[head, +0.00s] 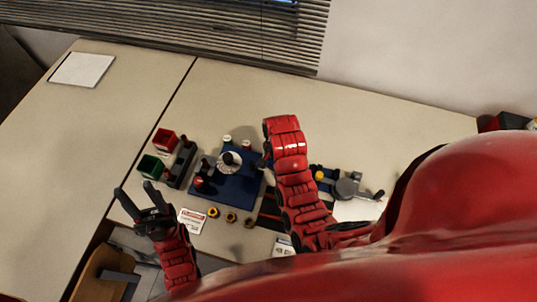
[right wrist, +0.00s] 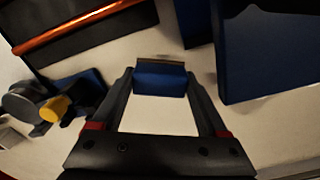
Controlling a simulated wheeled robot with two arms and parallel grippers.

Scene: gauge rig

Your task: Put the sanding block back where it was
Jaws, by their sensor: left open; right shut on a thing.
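The sanding block (right wrist: 160,80) shows in the right wrist view as a small blue block with a dark strip along its top edge. My right gripper (right wrist: 160,84) is shut on it, one finger at each end. Pale table shows between the fingers, and I cannot tell whether the block touches the table. In the head view my right forearm hides the block and the right gripper. My left gripper (head: 140,198) is open and empty, near the table's front edge at the left.
The blue rig plate (head: 237,194) with its dial stands mid-table; its blue side is close right of the block in the wrist view (right wrist: 268,60). Red (head: 165,139) and green (head: 151,167) bins stand left. A grey tool with yellow knob (right wrist: 55,107) lies opposite. The far-left table is mostly clear.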

